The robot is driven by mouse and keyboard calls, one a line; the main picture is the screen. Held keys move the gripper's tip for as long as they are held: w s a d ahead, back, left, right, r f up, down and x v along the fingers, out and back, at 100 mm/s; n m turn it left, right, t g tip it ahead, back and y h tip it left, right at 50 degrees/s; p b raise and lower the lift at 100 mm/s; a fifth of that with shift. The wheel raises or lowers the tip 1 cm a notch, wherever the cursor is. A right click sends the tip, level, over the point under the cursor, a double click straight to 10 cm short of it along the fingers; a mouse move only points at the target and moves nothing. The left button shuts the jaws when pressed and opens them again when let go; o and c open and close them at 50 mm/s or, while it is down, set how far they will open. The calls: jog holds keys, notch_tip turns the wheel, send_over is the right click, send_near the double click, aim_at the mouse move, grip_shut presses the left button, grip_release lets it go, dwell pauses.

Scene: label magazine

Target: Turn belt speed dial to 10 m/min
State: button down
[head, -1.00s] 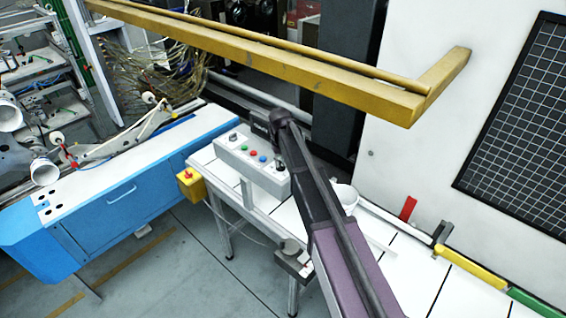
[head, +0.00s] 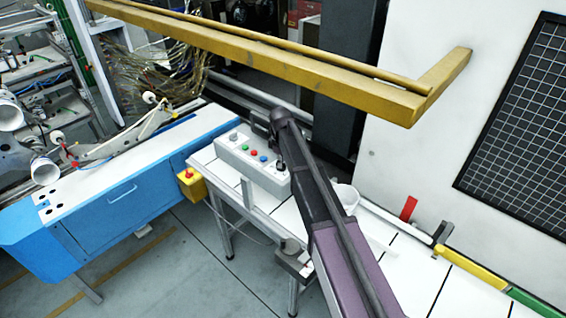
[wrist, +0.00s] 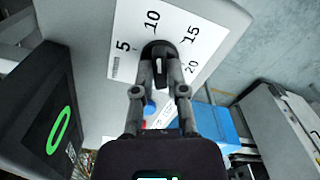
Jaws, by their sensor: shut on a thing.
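The belt speed dial is a dark knob (wrist: 161,47) on a white scale plate (wrist: 207,31) printed 5, 10, 15 and 20 in the wrist view. My gripper (wrist: 160,68) has both fingertips closed on the knob, which lies below the 10 mark in that picture. A dark display (wrist: 47,117) at the left shows a green 0. In the head view my gripper (head: 281,163) is over the right end of the grey control box (head: 228,155), largely behind my arm.
The box also carries green, red and blue buttons (head: 254,153) and another knob (head: 234,137) at its left end. A yellow box with a red button (head: 188,179) hangs at the table's left. A yellow beam (head: 300,68) spans above.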

jog(key=shift+s+n, duration=0.15)
jog(key=shift+n, duration=0.45)
jog(key=c, duration=0.7)
grip_release()
jog(key=shift+d, duration=0.1)
jog(key=shift+r, duration=0.1)
